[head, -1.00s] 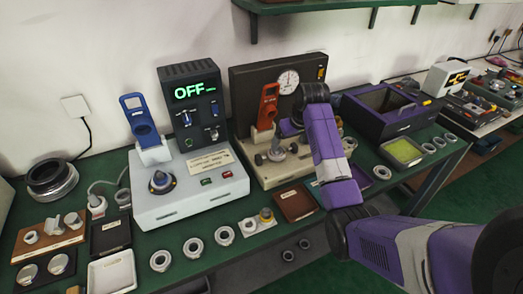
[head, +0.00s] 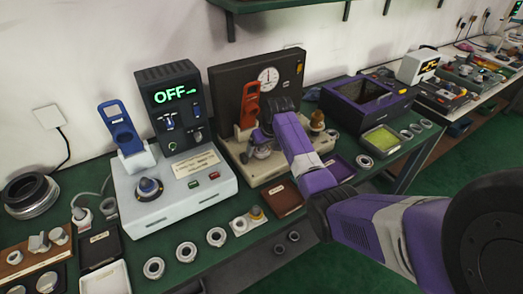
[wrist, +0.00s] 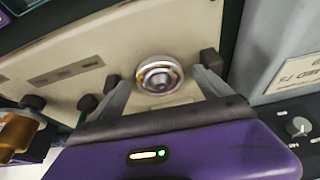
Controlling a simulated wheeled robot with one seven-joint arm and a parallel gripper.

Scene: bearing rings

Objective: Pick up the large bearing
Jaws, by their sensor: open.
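Several silver bearing rings lie along the bench's front edge in the head view, among them one at the left (head: 154,267), one beside it (head: 186,252) and one farther right (head: 216,236). I cannot tell which is the large bearing. My gripper (wrist: 160,72) is open. In the head view it is over the beige gauge station (head: 285,168), and my arm partly hides it. In the wrist view a round silver ringed piece (wrist: 158,75) on the beige station lies between the fingers, apart from both. I cannot tell whether it is a bearing.
A white tester (head: 175,190) with an OFF display stands left of the gauge station. An orange-handled part (head: 249,104) rises beside my gripper. A purple bin (head: 367,103) and a yellow-green tray (head: 380,140) are at right. A thick dark ring stack (head: 31,195) sits far left.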

